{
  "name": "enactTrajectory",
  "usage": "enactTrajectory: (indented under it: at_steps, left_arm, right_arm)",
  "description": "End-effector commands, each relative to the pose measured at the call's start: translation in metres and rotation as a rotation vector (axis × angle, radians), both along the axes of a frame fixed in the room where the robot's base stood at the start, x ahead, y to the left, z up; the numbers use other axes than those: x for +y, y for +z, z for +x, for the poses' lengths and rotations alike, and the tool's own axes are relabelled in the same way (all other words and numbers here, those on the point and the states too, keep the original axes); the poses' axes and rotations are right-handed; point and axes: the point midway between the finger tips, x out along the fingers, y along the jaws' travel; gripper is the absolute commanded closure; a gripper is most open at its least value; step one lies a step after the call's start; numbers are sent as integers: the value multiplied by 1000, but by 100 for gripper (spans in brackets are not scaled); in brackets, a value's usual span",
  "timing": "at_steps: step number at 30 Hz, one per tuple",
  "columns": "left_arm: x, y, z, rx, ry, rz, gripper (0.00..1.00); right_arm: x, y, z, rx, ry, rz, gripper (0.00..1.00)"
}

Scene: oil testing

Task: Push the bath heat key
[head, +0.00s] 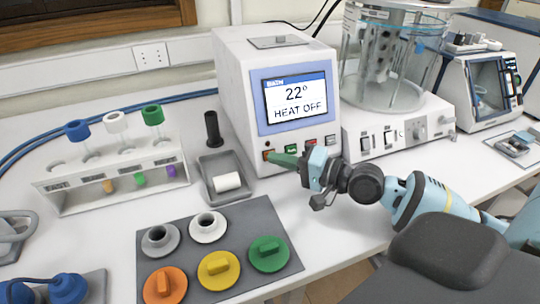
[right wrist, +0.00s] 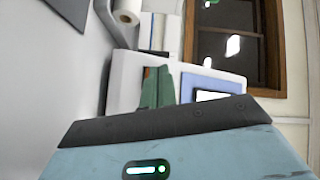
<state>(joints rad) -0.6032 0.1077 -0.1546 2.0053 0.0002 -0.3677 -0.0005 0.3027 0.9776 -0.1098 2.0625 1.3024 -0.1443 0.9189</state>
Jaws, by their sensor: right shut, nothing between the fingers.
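The white bath unit (head: 233,100) stands at the back middle. Its screen (head: 295,97) reads "22°" and "HEAT OFF". A row of small keys runs below the screen: an orange key (head: 267,155) at the left, then a green key (head: 291,149), a red key (head: 311,143) and a pale one (head: 330,139). Their labels are too small to read. My right gripper (head: 273,158) is shut and empty, its green fingertips at the orange key and partly covering it. Contact cannot be told. In the right wrist view the fingers (right wrist: 157,88) point at the unit's front. My left gripper is not in view.
A grey tray (head: 212,167) with a white roll stands left of the unit. A tube rack (head: 75,199) is farther left. A grey mat (head: 224,288) with coloured lids and cups lies in front. A glass vessel apparatus (head: 395,125) stands to the right, behind my right arm.

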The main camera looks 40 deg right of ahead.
Motion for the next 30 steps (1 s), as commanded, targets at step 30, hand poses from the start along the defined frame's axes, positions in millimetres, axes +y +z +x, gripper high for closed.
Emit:
enactTrajectory:
  at_steps: [30]
  left_arm:
    - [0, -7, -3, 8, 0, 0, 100]
  right_arm:
    - [-2, -4, 6, 2, -1, -1, 100]
